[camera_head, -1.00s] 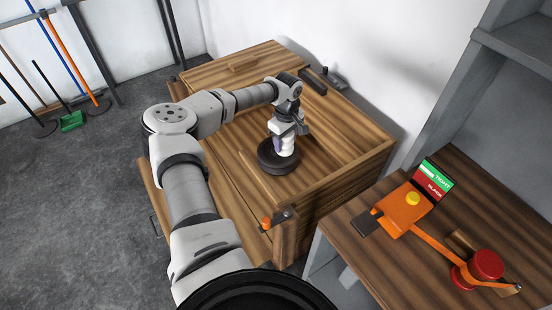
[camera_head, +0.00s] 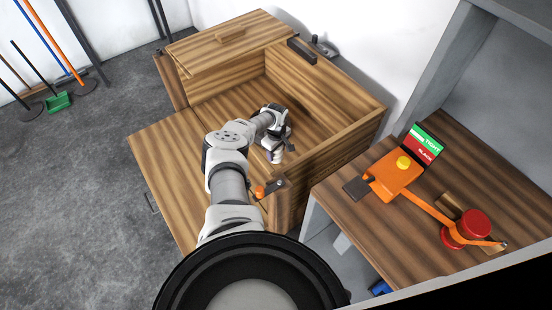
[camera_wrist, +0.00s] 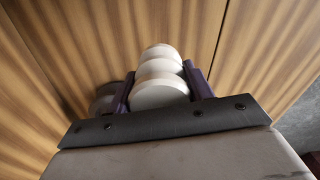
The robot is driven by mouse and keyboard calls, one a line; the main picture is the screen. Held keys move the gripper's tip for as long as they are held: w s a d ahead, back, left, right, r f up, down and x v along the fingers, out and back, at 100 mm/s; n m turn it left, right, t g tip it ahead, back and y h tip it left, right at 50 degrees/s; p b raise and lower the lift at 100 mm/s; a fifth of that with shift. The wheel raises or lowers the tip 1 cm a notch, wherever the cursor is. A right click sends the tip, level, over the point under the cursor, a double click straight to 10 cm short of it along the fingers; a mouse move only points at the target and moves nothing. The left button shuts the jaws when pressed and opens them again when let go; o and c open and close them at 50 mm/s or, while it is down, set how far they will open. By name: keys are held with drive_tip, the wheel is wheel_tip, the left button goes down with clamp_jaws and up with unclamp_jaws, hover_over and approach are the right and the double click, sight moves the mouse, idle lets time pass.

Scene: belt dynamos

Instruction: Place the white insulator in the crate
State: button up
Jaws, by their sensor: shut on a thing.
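The white insulator (camera_wrist: 160,88), a stack of rounded white discs, sits between the purple fingers of my gripper (camera_wrist: 159,78) in the wrist view. The gripper is shut on it. In the head view my gripper (camera_head: 275,153) is low at the near right part of the wooden crate (camera_head: 352,128); the wrist and arm hide much of the insulator there. The wrist view shows wooden planks close behind the insulator. I cannot tell whether it touches them.
A dark round shape (camera_wrist: 104,98) shows left of the fingers. The crate has a folded-out front panel (camera_head: 170,165) and an orange-tipped latch (camera_head: 262,191). A bench at right holds an orange device (camera_head: 397,181) and a red pulley (camera_head: 468,228). The crate's middle is clear.

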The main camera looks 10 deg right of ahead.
drive_tip(key=shift+d+f, duration=0.1)
drive_tip(key=shift+f, duration=0.85)
drive_tip(key=shift+f+p, duration=0.4)
drive_tip(key=shift+f, duration=0.3)
drive_tip(key=shift+f+b, duration=1)
drive_tip(key=shift+f, duration=0.45)
drive_tip(key=shift+f+b, duration=0.55)
drive_tip(key=shift+b, duration=0.05)
drive_tip(key=shift+f, duration=0.1)
drive_tip(key=o, duration=1.2)
